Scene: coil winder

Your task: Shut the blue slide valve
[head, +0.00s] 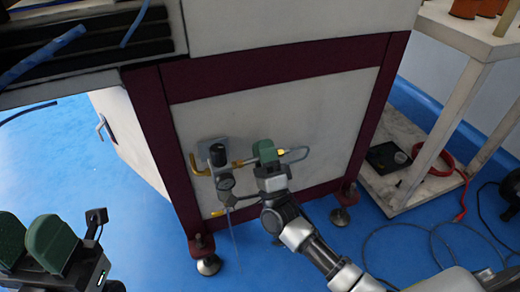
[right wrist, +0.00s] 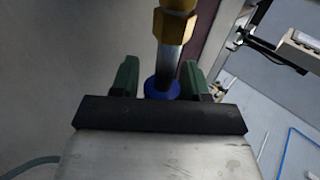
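The blue slide valve (right wrist: 160,88) shows in the right wrist view as a blue collar on a grey metal stem below a brass hex fitting (right wrist: 174,26). My right gripper (right wrist: 160,80) has one green finger on each side of the collar. The gap between the fingers is little wider than the collar, and firm contact is not clear. In the head view my right gripper (head: 265,150) is at the piping on the machine's front panel and hides the blue collar. My left gripper (head: 30,238) is at the lower left, away from the valve, its green fingers apart and empty.
A gauge (head: 226,182) and a black-topped regulator (head: 217,155) with brass pipe stand just left of my right gripper. The machine frame (head: 280,65) rises behind. A white shelf (head: 450,110) with a red cable (head: 455,165) stands at right. Blue floor (head: 140,225) is open at left.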

